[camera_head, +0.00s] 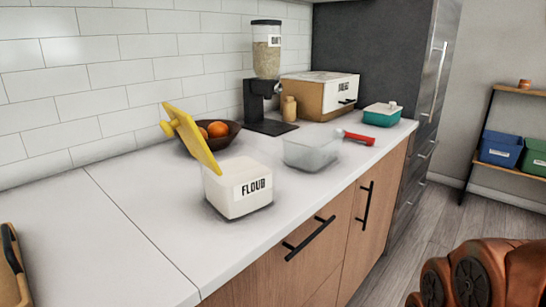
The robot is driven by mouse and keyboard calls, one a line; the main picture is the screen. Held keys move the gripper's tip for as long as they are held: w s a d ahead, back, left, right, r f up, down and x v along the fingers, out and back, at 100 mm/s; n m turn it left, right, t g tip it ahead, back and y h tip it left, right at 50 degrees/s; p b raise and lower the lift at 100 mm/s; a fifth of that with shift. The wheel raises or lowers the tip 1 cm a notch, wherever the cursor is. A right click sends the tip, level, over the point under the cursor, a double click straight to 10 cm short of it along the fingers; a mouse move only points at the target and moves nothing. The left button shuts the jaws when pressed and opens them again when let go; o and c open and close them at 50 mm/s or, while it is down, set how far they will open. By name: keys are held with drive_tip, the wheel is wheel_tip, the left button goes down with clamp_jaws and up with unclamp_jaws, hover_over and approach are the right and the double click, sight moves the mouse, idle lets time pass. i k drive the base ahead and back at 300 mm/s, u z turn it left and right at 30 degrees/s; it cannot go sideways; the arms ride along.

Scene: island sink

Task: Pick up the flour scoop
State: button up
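What looks like the flour scoop, a clear box-shaped bowl (311,153) with a red handle (359,138) at its right, lies on the white counter. The handle points right, toward the counter's front edge. I cannot tell how the handle joins the bowl. The white flour canister (239,189), labelled FLOUR, stands to its left, nearer to me. A yellow lid (190,138) is tilted up at the canister's left side. The brown jointed parts at the bottom right look like my arm; my gripper's fingers do not show.
A dark bowl of oranges (215,131), a grain dispenser (266,75), a bread box (318,95) and a teal container (382,115) stand behind. A wooden object (14,265) is at the far left. Counter space left of the canister is clear. Cabinet handles (309,238) stick out in front.

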sight(371, 141)
drive_tip(key=z, duration=1.1)
drive_tip(key=i, duration=0.8)
drive_tip(key=u, duration=2.35)
